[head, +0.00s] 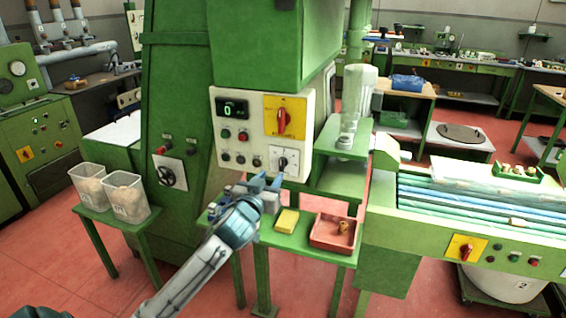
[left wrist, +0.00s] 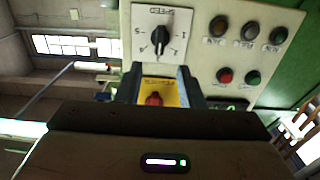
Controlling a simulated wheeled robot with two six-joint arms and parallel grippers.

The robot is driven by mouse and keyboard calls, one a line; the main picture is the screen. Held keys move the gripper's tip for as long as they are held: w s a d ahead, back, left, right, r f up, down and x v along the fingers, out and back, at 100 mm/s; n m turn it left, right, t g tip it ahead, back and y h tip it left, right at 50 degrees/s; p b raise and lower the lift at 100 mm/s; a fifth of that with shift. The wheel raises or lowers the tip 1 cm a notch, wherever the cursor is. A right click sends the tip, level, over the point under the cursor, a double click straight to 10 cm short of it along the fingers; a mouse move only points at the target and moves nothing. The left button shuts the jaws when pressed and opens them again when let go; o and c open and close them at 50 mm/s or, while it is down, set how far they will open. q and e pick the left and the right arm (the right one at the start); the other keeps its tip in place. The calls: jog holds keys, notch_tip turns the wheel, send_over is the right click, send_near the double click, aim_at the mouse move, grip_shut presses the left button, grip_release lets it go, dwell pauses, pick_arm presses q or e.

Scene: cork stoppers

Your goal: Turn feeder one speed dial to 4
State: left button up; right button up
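The speed dial (head: 283,161) is a black knob on a small white plate, low on the right of the white control panel (head: 247,150). In the left wrist view the dial (left wrist: 159,38) shows upside down, with numbers around it. Its exact setting is too small to tell. My left gripper (head: 266,183) is in front of the panel, just below the dial in the head view. In the left wrist view its blue fingers (left wrist: 158,88) stand apart with nothing held between them. My right gripper is not in view.
A display (head: 232,108) reads 0. A red switch (head: 283,121) on a yellow plate is above the dial, with buttons (head: 241,136) at left. Below stand a yellow block (head: 287,221) and a red tray (head: 322,238) holding a cork. Two clear bins (head: 126,204) stand at left.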

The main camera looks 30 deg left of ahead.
aim_at(281, 163)
pick_arm(q)
jog(key=p+x, duration=0.2)
jog(key=x, duration=0.5)
jog(key=shift+w+r, duration=0.15)
jog(key=shift+w+p, duration=0.35)
jog(key=shift+w, duration=0.2)
jog(key=c, duration=0.7)
